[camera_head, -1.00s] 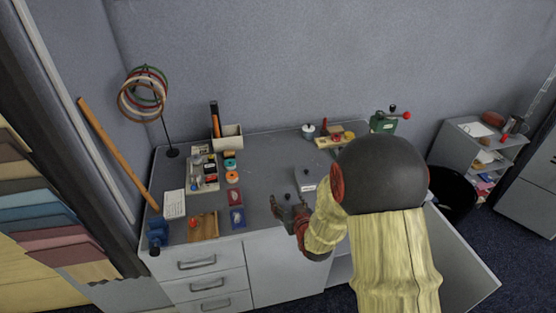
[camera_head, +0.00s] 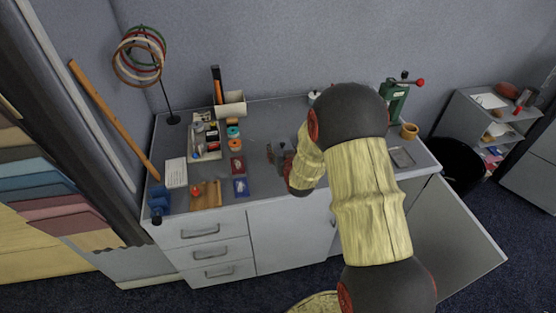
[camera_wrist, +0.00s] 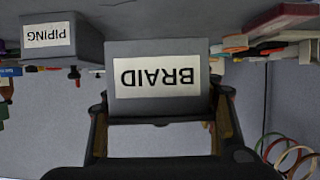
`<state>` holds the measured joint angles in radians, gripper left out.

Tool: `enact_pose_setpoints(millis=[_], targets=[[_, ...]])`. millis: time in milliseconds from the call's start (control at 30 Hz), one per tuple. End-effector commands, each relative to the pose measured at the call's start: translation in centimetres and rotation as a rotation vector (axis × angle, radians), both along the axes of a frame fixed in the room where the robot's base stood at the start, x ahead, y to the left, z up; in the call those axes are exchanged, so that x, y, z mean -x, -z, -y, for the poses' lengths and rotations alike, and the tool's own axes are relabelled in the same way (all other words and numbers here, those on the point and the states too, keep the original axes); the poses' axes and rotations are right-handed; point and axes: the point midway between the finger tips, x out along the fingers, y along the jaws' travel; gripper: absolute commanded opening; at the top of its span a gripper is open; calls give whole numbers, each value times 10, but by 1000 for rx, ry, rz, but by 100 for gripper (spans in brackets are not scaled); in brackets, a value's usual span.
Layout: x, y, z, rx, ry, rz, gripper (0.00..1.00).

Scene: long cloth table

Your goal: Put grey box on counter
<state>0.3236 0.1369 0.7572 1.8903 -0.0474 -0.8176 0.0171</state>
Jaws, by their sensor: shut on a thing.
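In the wrist view a grey box (camera_wrist: 205,53) with a white label reading BRAID, seen upside down, sits between the two fingers of my gripper (camera_wrist: 160,112). My gripper is shut on it. In the head view my gripper (camera_head: 277,154) is over the grey counter (camera_head: 262,122), right of the small red and blue packets. The held box is hard to make out there. I cannot tell whether it touches the counter. A second grey box (camera_wrist: 86,50), labelled PIPING, stands to the left in the wrist view; my arm hides its place in the head view.
Trays, spools and packets (camera_head: 233,145) fill the counter's left part, with a ring stand (camera_head: 171,118) at the back left. A green press (camera_head: 396,101) and a tan cup (camera_head: 409,130) are at the right. A cabinet door (camera_head: 450,235) hangs open below.

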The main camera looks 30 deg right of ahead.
Motion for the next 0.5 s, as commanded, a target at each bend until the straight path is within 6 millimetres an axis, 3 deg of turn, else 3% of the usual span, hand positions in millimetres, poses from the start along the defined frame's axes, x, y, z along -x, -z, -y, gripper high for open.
enact_pose_setpoints(millis=[100,367,500], targets=[[-12,14,-2,1,-1,4,25],[-23,26,-4,1,0,4,25],[-22,49,-4,0,0,1,25]])
